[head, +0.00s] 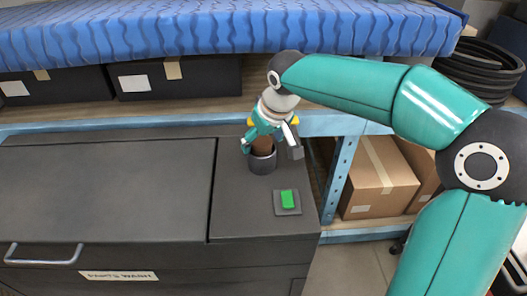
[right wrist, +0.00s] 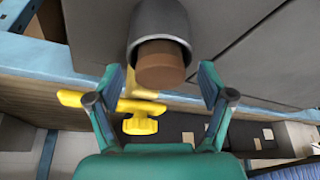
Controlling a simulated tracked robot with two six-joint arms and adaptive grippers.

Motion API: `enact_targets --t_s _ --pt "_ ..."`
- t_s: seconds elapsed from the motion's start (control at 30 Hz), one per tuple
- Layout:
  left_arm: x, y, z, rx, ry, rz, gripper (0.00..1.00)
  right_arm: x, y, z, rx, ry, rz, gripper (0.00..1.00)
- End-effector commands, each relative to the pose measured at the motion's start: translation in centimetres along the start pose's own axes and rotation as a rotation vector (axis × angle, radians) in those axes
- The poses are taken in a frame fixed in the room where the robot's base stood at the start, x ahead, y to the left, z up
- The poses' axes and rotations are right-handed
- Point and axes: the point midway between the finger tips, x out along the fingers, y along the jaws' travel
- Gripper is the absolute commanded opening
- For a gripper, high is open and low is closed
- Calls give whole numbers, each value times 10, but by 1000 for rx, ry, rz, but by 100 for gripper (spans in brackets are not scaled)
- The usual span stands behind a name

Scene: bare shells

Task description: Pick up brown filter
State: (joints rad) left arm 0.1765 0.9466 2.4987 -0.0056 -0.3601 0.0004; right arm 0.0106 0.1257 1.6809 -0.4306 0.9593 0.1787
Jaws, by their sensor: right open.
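The brown filter (head: 263,144) stands upright in a dark grey cup (head: 262,163) on top of the parts washer (head: 120,190). My right gripper (head: 270,148) is over the cup, with its fingers open on either side of the filter. In the right wrist view the brown end of the filter (right wrist: 161,66) sticks out of the grey cup (right wrist: 160,22). It lies between the two open fingertips (right wrist: 160,80), with a visible gap on each side. The gripper partly hides the filter in the head view. My left gripper is not in view.
A green button (head: 288,199) sits on the washer in front of the cup. Behind are a shelf with black bins (head: 175,78) and a blue ridged sheet (head: 200,30). Cardboard boxes (head: 378,178) stand to the right. A yellow part (right wrist: 140,124) shows in the right wrist view.

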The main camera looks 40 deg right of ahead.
Motion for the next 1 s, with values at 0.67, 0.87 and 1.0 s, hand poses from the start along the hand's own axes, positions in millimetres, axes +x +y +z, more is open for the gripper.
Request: enact_targets --t_s 0.67,0.87,1.0 --pt "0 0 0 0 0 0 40 3 -1 0 -1 1 0 15" --pt "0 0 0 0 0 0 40 3 0 0 0 2 0 15" --pt "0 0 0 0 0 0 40 0 0 -2 0 2 0 15"
